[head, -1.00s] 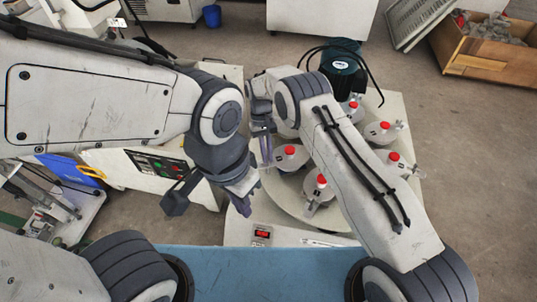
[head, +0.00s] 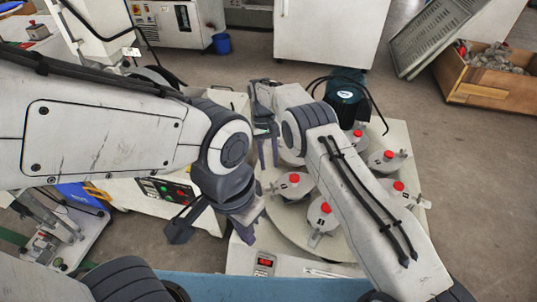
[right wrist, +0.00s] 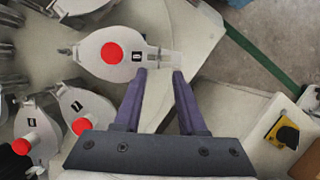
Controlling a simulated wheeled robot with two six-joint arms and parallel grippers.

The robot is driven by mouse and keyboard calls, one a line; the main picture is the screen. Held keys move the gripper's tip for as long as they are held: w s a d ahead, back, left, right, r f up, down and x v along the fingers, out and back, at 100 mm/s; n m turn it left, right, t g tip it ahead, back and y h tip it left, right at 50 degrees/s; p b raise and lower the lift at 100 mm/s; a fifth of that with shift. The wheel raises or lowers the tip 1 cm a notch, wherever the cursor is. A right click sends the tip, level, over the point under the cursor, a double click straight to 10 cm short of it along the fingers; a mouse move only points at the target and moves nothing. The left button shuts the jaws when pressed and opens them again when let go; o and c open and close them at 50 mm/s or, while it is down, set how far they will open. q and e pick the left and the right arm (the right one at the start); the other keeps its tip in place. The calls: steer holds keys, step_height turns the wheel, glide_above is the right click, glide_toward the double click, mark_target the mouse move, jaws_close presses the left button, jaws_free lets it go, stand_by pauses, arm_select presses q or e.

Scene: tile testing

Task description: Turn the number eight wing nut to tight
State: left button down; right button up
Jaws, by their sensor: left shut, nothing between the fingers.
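Several round pale fixtures with red knobs stand on a round turntable (head: 285,230). In the right wrist view, one fixture (right wrist: 92,62) with a red knob (right wrist: 112,53) and a dark number label (right wrist: 137,55) lies just beyond my fingertips. The number is too small to read surely. A pale metal piece (right wrist: 163,57), perhaps its wing nut, sticks out at its right end, near the fingertips. My right gripper (right wrist: 160,73) is open and empty; it also shows in the head view (head: 268,155) at the turntable's left side.
A dark motor (head: 346,92) with black cables stands behind the turntable. My right forearm hides part of the turntable. A control panel with buttons (head: 165,190) is at left. A red display (head: 264,262) is in front. A wooden crate (head: 490,80) is at back right.

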steer(key=shift+v, duration=1)
steer(key=s+a+r+n+t, duration=0.25)
steer(key=s+r, duration=0.95)
steer(key=r, duration=0.6)
steer(key=s+d+n+t+y, duration=0.1)
steer(key=s+d, duration=0.4)
steer(key=s, duration=0.6)
steer(key=s+d+t+y, duration=0.1)
steer(key=s+d, duration=0.3)
steer(key=s, duration=0.8)
step_height(320, 180, up, 30)
steer(key=p, duration=3)
steer(key=shift+d+r, duration=0.2)
steer(key=shift+d, duration=0.1)
